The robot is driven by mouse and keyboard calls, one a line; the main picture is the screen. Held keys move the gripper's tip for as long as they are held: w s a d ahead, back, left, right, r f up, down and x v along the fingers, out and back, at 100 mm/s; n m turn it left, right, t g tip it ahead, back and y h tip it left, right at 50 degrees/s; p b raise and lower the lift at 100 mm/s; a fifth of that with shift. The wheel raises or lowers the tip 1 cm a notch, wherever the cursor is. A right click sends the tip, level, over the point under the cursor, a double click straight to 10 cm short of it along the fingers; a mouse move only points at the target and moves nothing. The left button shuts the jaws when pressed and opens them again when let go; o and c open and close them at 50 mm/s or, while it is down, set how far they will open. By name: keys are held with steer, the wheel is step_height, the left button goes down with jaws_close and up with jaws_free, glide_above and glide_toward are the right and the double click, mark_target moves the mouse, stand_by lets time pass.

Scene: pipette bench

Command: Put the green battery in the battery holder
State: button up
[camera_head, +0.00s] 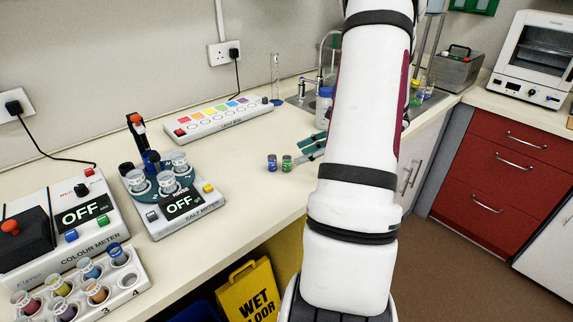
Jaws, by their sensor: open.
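The green battery (287,163) stands upright on the bench top, just right of a similar blue battery (272,162). My gripper (301,151) is partly hidden behind my white arm. Its teal fingers are open and point left, close to the right side of the green battery. I cannot tell whether a finger touches it. Nothing shows between the fingers. I cannot make out a battery holder in this view; my arm hides part of the bench.
A long white box with coloured squares (222,117) lies behind the batteries. A bottle with a blue cap (324,108) stands behind my gripper. The bench in front of the batteries is clear.

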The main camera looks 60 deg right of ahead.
mark_target(290, 158)
steer(key=x, duration=0.5)
steer(key=shift+w+d, duration=0.1)
steer(key=shift+w, duration=0.05)
jaws_close()
